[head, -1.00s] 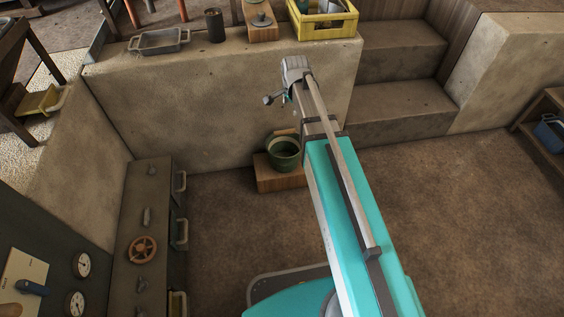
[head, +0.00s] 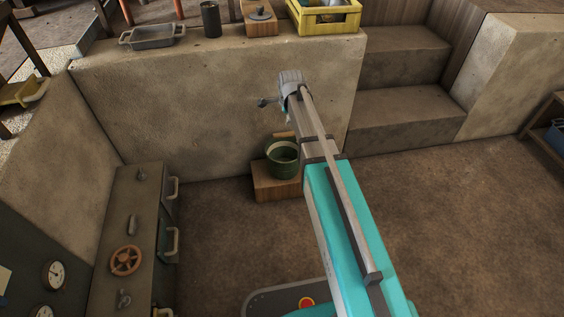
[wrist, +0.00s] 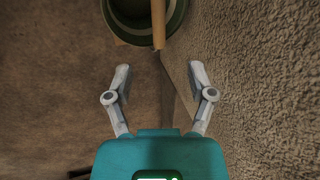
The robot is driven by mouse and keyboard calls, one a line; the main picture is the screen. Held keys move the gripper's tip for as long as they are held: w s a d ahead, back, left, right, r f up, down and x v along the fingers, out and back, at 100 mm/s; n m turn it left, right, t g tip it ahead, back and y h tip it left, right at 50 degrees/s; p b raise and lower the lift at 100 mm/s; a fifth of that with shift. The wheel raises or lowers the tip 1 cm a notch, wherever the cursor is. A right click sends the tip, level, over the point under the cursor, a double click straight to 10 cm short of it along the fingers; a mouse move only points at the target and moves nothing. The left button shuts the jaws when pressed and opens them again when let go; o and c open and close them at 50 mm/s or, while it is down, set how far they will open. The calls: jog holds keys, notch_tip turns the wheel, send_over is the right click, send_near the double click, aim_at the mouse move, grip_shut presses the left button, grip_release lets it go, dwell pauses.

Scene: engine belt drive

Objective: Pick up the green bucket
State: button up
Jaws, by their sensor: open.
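The green bucket (head: 282,158) stands upright on a low wooden block (head: 276,186) against the concrete wall in the head view. A wooden handle grip (head: 284,135) shows at its rim. In the wrist view the bucket (wrist: 132,28) is at the top edge, partly cut off, with the wooden grip (wrist: 158,24) running toward me. My gripper (wrist: 159,72) is open and empty, its two fingers apart, short of the bucket and its grip. In the head view my gripper end (head: 270,102) is above and slightly left of the bucket; its fingers are small there.
The concrete wall (head: 210,105) rises right behind the bucket, and close on the right in the wrist view. Steps (head: 405,110) are to the right. A dark cabinet with an orange valve wheel (head: 126,260) stands left. A yellow crate (head: 325,17) sits on the ledge. Floor between is clear.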

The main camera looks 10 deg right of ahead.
aim_at(285, 134)
jog(key=shift+f, duration=0.15)
jog(key=b+x, duration=0.8)
jog(key=shift+f, duration=0.15)
dwell(0.5)
jog(key=shift+w+f, duration=0.1)
jog(key=shift+b+x, duration=2.5)
jog(key=shift+b, duration=0.15)
jog(key=shift+d, duration=0.1)
grip_shut()
